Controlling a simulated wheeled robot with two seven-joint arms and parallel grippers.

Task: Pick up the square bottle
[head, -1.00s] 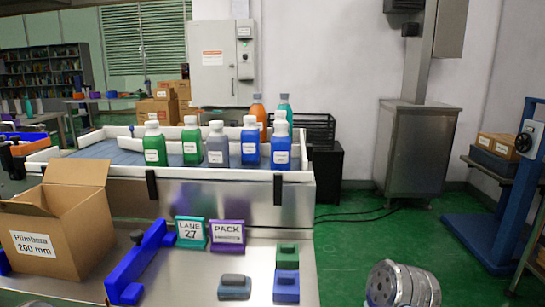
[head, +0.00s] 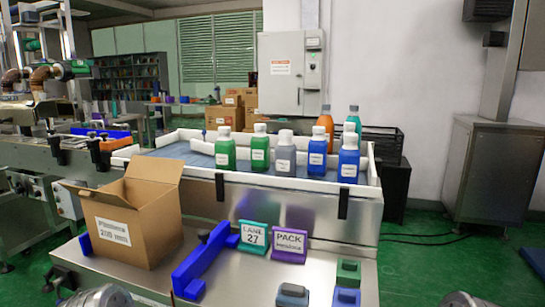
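Several bottles with white labels stand upright in the white-walled tray (head: 190,172) on the steel bench. From left to right the front ones are a green bottle (head: 225,153), another green bottle (head: 260,152), a grey bottle (head: 284,158), a blue bottle (head: 317,158) and another blue bottle (head: 348,163). An orange bottle (head: 326,121) and a teal bottle (head: 354,117) stand behind, partly hidden. I cannot tell from their shapes which one is square. Neither gripper shows; only rounded metal parts, probably my arms, appear at the bottom edge.
An open cardboard box (head: 140,222) stands at the front left of the bench. Beside it are a blue bracket (head: 205,262), a teal lane sign (head: 253,236), a purple PACK sign (head: 290,243) and small blocks (head: 347,272). A conveyor (head: 30,150) runs at the far left.

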